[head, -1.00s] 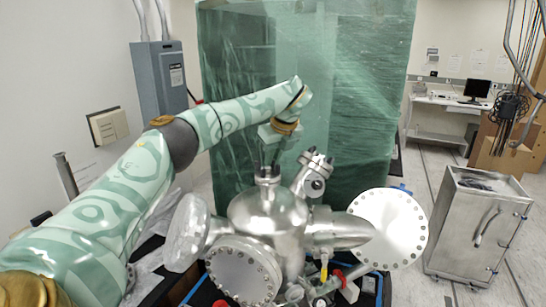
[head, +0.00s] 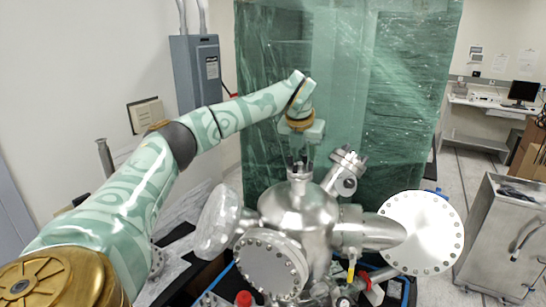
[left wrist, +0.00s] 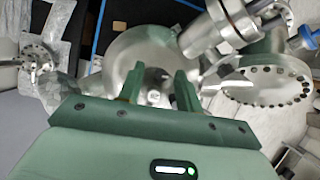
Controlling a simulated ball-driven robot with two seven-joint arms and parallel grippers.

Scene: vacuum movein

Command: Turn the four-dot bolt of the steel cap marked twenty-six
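A steel vacuum chamber (head: 297,212) stands in the middle of the head view, with several flanged ports. A short capped port (head: 299,173) rises from its top. My left gripper (head: 299,161) points straight down just above this port. In the left wrist view its two green fingers (left wrist: 159,84) are apart, with the port's small round cap (left wrist: 155,87) below and between them. No held object shows. Contact cannot be told. The number twenty-six and the bolt's dots are too small to read. My right gripper is not in view.
A tilted port (head: 345,170) rises close to the right of the top port. Large bolted flanges (head: 423,232) stick out at the sides and front. A green film-wrapped block (head: 400,95) stands behind. A steel cabinet (head: 500,235) is at right.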

